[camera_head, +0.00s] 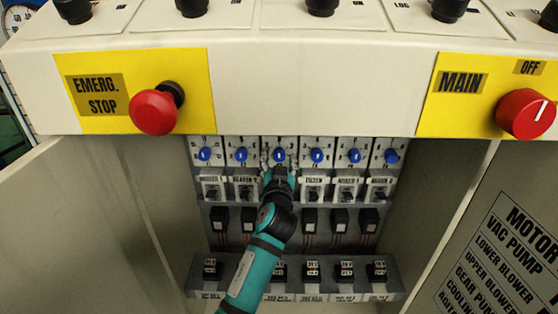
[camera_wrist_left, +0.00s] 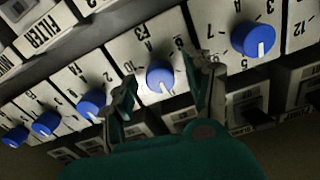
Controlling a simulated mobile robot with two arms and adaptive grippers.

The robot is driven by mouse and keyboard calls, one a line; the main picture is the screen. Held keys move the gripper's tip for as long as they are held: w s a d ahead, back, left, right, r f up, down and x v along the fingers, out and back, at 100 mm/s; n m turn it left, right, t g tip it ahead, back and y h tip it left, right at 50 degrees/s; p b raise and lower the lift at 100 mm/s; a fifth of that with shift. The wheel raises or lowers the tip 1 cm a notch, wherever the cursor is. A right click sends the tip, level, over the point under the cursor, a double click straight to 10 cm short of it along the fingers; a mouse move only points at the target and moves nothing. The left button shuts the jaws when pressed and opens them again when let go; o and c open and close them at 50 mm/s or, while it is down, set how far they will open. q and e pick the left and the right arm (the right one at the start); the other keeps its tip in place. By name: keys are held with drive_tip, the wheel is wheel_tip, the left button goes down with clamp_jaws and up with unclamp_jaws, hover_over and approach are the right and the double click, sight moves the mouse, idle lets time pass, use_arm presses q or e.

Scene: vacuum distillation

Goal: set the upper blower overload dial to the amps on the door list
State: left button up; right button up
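A row of several blue overload dials runs across the top of the cabinet's panel. My left gripper (camera_head: 280,168) is in front of the third dial from the left (camera_head: 279,155). In the left wrist view, the open fingers of the left gripper (camera_wrist_left: 167,68) stand on either side of a blue dial (camera_wrist_left: 160,77), with gaps to it. That dial's white mark points toward the bottom of the picture. The gripper hides the label under it. The door list (camera_head: 505,255) reads "UPPER BLOWER" among its rows; its amps are out of frame. My right gripper is out of view.
Neighbouring dials (camera_wrist_left: 255,38) sit close on both sides. Labelled breakers (camera_head: 313,188) and black blocks (camera_head: 340,219) fill the rows below. A red emergency stop (camera_head: 154,112) and red main switch (camera_head: 526,114) project from the overhang above. Open doors flank the cabinet.

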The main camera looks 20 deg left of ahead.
use_arm(q)
drive_tip(key=shift+r, duration=0.1)
wheel_tip(320, 180, up, 10)
drive_tip(key=shift+f, duration=0.1)
idle(0.5)
